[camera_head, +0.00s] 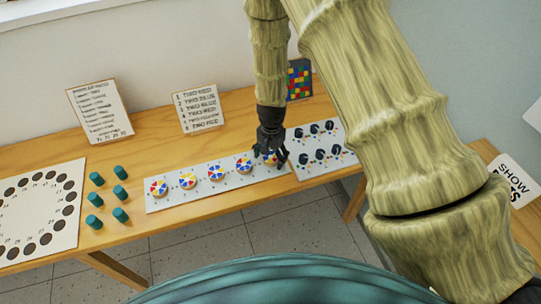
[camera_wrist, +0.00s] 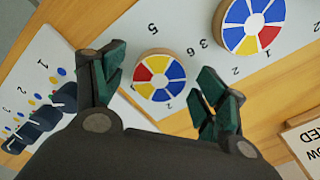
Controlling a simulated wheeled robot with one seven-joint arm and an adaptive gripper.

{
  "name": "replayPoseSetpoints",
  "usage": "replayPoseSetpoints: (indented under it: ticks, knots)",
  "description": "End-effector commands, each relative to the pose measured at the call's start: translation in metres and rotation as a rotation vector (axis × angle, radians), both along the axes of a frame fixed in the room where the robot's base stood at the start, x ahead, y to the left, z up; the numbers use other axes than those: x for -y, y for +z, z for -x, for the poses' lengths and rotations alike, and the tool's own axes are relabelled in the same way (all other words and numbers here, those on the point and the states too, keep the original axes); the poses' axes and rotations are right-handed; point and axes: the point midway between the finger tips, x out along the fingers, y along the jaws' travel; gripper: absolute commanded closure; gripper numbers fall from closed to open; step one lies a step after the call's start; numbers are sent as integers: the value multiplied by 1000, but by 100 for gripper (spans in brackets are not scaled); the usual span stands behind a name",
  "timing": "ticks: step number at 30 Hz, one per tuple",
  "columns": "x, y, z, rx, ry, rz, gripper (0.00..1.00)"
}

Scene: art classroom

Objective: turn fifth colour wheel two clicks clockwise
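A long white strip (camera_head: 160,204) on the wooden table carries several round colour wheels in a row. The fifth colour wheel (camera_head: 264,153) is at the right end, mostly hidden behind my gripper (camera_head: 273,150). In the wrist view, this wheel (camera_wrist: 158,77), with blue, white, red and yellow sectors and a wooden rim, shows between the two spread fingers of my gripper (camera_wrist: 160,65). The gripper is open, and gaps show between the wheel and both fingers. How high the fingertips are above the wheel I cannot tell. The fourth wheel (camera_head: 243,166) is just left, also in the wrist view (camera_wrist: 252,22).
A white board with dark knobs (camera_head: 312,171) lies close to the right. Several teal pegs (camera_head: 121,192) and a board of dark round spots (camera_head: 40,211) lie at left. Two text cards (camera_head: 99,110) (camera_head: 198,108) and a coloured grid block (camera_head: 299,79) stand behind.

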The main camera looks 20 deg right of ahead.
Motion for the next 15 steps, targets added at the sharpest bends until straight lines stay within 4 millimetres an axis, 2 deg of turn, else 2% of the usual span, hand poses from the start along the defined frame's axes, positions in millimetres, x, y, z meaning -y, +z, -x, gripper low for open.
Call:
replayPoseSetpoints:
  ticks: [8, 15]
  knots:
    - [0, 4, 0, 0, 0, 0, 28]
    - [0, 31, 0, 1, 0, 0, 28]
